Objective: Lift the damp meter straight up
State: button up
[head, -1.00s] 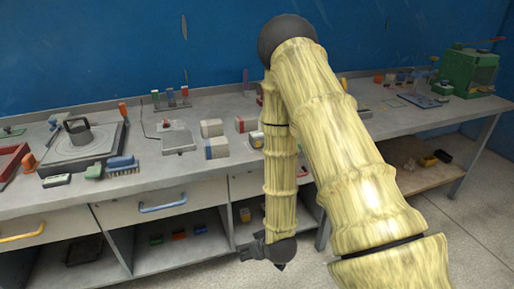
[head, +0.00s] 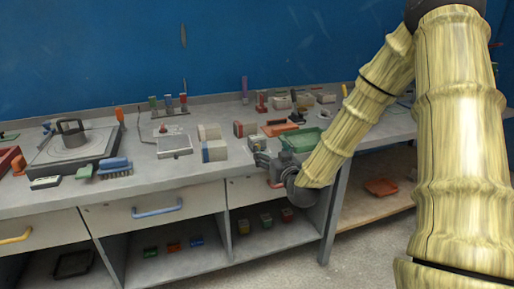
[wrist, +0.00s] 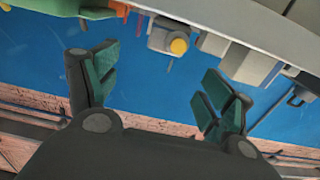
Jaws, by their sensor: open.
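My gripper (head: 264,160) is at the front edge of the bench, right of the middle drawer, at about bench-top height. In the wrist view its two dark fingers with green pads (wrist: 158,82) are spread wide, with nothing between them. A small grey box with a round yellow part (wrist: 170,40) shows beyond the fingers in the wrist view, apart from them. It may be the damp meter, but I cannot tell for sure. In the head view, a small grey block (head: 257,142) stands on the bench just behind my gripper.
The bench (head: 130,184) holds many things close together: pale boxes (head: 213,150), a grey tray-like device (head: 174,144), a green tray (head: 302,139) and an orange-red flat piece (head: 280,128). A blue-handled brush (head: 115,167) lies farther left. Drawers and open shelves are below.

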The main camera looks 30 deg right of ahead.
aim_at(259, 139)
jog(key=x, duration=0.4)
jog(key=shift+w, duration=0.25)
jog(key=shift+a+x, duration=0.15)
jog(key=shift+x, duration=1.3)
jog(key=shift+a+x, duration=0.2)
jog(key=shift+x, duration=1.2)
jog(key=shift+w+f, duration=0.1)
jog(key=shift+c, duration=0.4)
jog(key=c, duration=1.3)
